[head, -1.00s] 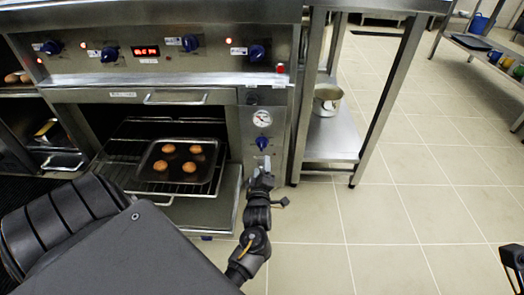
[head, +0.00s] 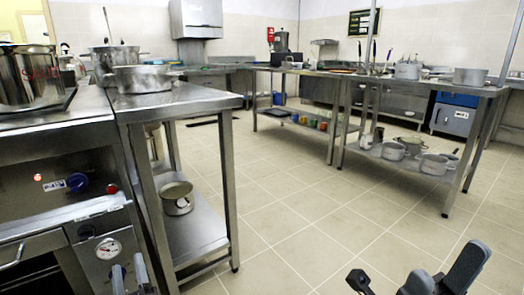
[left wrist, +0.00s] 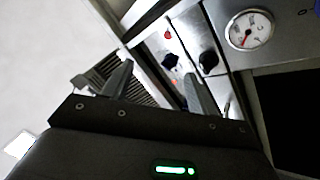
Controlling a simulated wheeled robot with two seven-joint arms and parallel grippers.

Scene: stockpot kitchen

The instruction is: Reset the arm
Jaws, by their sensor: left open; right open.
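My left gripper (head: 130,274) is at the bottom left of the head view, its two grey fingers pointing up and apart. It is in front of the oven panel, below the pressure gauge (head: 108,248), and holds nothing. In the left wrist view the open fingers (left wrist: 156,90) are tilted, with knobs and the gauge (left wrist: 249,29) beyond them. My right gripper (head: 390,284) is at the bottom right of the head view, low over the floor. It is open and partly cut off by the frame edge, with no object seen in it.
The oven (head: 60,185) and a steel table (head: 180,100) carrying pots stand at the left. A pot (head: 176,198) sits on its lower shelf. Steel tables (head: 420,84) with pots stand further back. The tiled floor (head: 290,220) between is clear.

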